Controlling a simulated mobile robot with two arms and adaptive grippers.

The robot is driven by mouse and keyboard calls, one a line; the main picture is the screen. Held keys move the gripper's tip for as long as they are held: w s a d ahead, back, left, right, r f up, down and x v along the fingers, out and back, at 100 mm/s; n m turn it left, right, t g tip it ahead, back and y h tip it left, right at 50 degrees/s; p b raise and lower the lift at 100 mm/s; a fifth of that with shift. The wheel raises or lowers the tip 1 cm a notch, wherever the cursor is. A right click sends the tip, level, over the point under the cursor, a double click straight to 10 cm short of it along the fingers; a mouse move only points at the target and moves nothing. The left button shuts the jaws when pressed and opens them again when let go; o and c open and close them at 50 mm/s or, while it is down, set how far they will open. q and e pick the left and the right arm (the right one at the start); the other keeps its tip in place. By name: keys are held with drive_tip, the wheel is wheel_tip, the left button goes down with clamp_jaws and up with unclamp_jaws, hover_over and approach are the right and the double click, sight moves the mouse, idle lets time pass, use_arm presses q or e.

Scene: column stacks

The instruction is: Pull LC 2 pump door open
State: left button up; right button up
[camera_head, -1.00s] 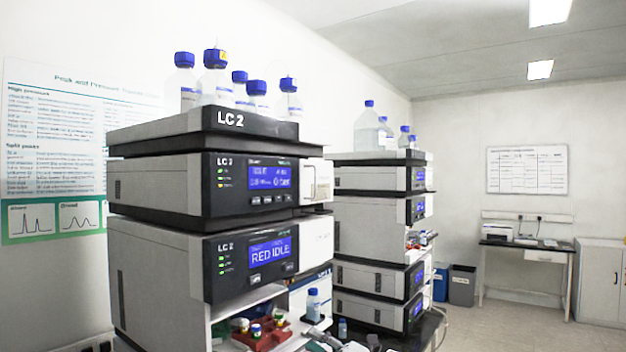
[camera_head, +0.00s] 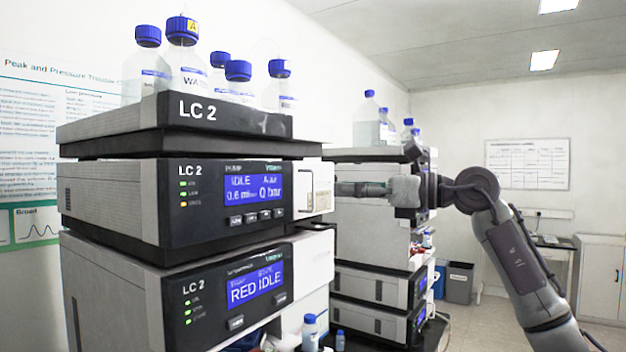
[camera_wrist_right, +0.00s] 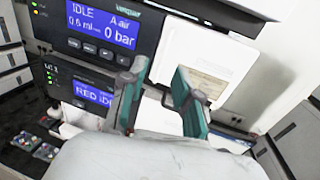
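The LC 2 pump module (camera_head: 130,197) is the upper unit of the near stack, with a blue screen (camera_head: 253,188) reading IDLE. Its white pump door (camera_head: 317,178) is at the right end of its front and looks closed. Contact cannot be told.
Blue-capped bottles (camera_head: 185,55) stand on top of the LC 2 stack. Below the pump is another LC 2 unit (camera_head: 115,290) reading RED IDLE. A second stack (camera_head: 370,285) stands behind my right arm.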

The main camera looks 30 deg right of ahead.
sight(314, 188)
drive_tip(key=p+x, duration=0.2)
drive_tip(key=x, duration=0.5)
drive_tip(key=shift+w+p, duration=0.3)
drive_tip(key=shift+p, duration=0.05)
drive_tip(key=shift+w+f, duration=0.1)
drive_tip(key=shift+w, duration=0.05)
clamp_jaws()
use_arm(q)
drive_tip(key=r, duration=0.1)
drive_tip(key=w+r, duration=0.2)
drive_tip(key=shift+d+r, duration=0.25)
drive_tip(key=shift+d, duration=0.15)
